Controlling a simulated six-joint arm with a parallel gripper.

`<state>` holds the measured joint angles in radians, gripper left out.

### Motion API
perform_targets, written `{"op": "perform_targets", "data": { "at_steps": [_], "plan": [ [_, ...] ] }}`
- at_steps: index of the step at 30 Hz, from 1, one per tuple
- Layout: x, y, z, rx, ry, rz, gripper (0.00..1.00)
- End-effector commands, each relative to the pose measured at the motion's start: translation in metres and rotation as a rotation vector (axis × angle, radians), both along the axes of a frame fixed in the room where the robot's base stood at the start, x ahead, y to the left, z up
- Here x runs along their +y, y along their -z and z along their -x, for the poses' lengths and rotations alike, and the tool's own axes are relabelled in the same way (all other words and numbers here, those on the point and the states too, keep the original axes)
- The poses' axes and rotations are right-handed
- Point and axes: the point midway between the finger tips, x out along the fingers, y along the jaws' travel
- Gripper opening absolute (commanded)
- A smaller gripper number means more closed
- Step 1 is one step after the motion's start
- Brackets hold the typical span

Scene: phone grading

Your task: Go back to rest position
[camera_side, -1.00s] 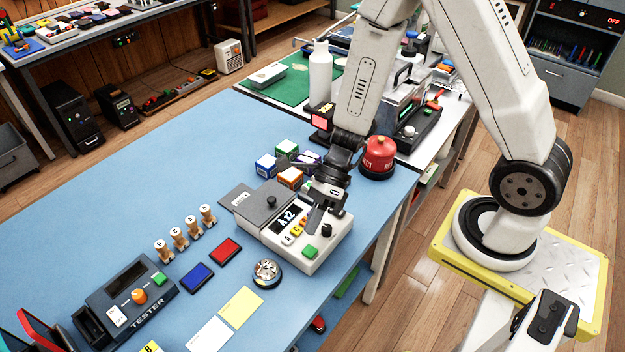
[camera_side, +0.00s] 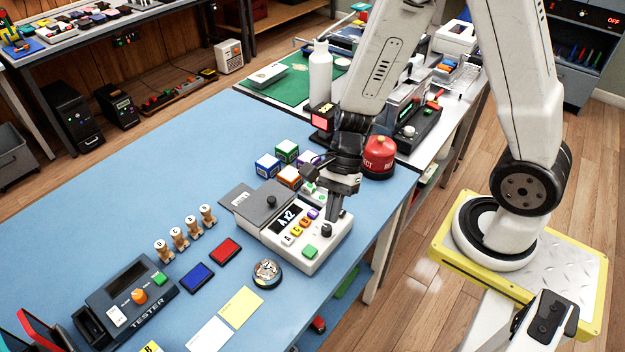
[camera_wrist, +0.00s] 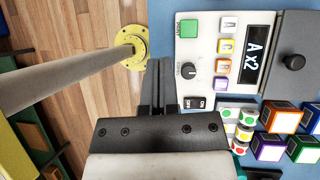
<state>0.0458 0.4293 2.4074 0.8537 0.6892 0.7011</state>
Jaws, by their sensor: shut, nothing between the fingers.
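My gripper (camera_side: 334,215) is shut and empty. In the side view its fingers point down over the right end of the white label machine (camera_side: 309,262), near its black knob. I cannot tell whether the tips touch the machine. In the wrist view my gripper (camera_wrist: 159,62) shows with its fingers together, beside the machine's edge (camera_wrist: 205,65). The machine's small display (camera_wrist: 256,56) reads "A x2".
Coloured cubes (camera_side: 267,166) stand behind the machine, close to my wrist. The table's left back is clear.

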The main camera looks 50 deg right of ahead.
Motion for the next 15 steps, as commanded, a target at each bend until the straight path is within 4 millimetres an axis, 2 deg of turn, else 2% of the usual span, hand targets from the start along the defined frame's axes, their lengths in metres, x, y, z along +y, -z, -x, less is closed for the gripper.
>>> {"op": "perform_targets", "data": {
  "at_steps": [7,15],
  "plan": [
    [-0.031,-0.021,0.001,-0.288,-0.508,0.157,0.0],
    [-0.06,-0.047,-0.009,-0.552,-1.067,0.338,0.0]
  ]
}}
